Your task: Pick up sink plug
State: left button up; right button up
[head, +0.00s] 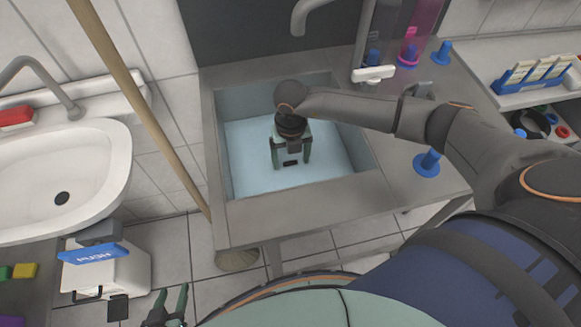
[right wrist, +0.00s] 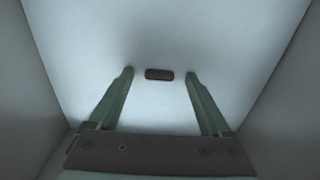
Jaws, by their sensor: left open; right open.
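The sink plug (head: 291,163) looks like a small dark block with rounded ends on the floor of the pale blue sink basin (head: 245,180). My right gripper (head: 291,166) reaches down into the basin, open, with its two green fingers on either side of the plug. In the right wrist view the plug (right wrist: 159,74) lies between the fingertips (right wrist: 159,76), with a gap on each side and no contact visible. How far the fingertips are above the floor is hard to tell. My left gripper (head: 169,306) is open and empty at the bottom edge, low in front of the sink counter.
Basin walls surround my right gripper. A faucet (head: 301,14) hangs behind the basin. A blue stand (head: 428,163) and a white bar-shaped object (head: 373,74) are on the metal counter (head: 300,205). A wooden pole (head: 140,100) leans left of it, beside a white washbasin (head: 65,165).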

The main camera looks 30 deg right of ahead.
notch_tip(320, 180, down, 2)
grip_shut()
dwell(0.8)
